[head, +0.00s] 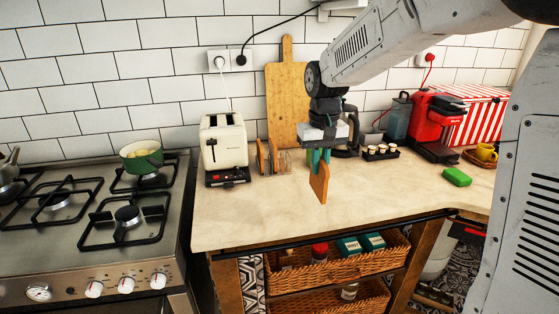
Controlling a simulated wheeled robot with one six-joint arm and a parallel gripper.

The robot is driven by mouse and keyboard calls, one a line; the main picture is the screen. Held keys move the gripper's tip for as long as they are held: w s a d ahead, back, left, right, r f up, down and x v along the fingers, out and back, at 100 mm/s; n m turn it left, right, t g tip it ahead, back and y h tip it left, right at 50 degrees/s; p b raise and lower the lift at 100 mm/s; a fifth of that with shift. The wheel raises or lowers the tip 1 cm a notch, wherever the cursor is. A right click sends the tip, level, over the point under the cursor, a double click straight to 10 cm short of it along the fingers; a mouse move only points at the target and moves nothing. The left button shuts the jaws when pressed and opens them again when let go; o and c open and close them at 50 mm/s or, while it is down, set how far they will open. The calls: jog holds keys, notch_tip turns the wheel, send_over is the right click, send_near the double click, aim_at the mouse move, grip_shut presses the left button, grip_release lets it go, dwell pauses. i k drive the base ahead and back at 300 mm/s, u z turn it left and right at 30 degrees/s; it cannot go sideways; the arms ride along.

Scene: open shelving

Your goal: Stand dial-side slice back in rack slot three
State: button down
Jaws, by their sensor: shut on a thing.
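My gripper (318,155) points down over the counter and is shut on a brown slice of bread (319,184). The slice hangs upright below the fingers, near the counter's front part; I cannot tell whether its lower edge touches the counter. The toast rack (284,162) stands on the counter to the left of my gripper. Brown slices (268,157) stand in its left part, and its right part looks empty. The cream toaster (225,146) stands left of the rack, with its dark base and small red control facing front.
A wooden board (288,100) leans on the tiled wall behind the rack. A dark kettle stands behind my gripper. A black tray (381,153) of small cups, a green sponge (456,177) and a red coffee machine (433,125) are to the right. The counter's front (250,205) is clear.

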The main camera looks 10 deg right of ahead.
aim_at(282, 167)
jog(key=i, duration=1.15)
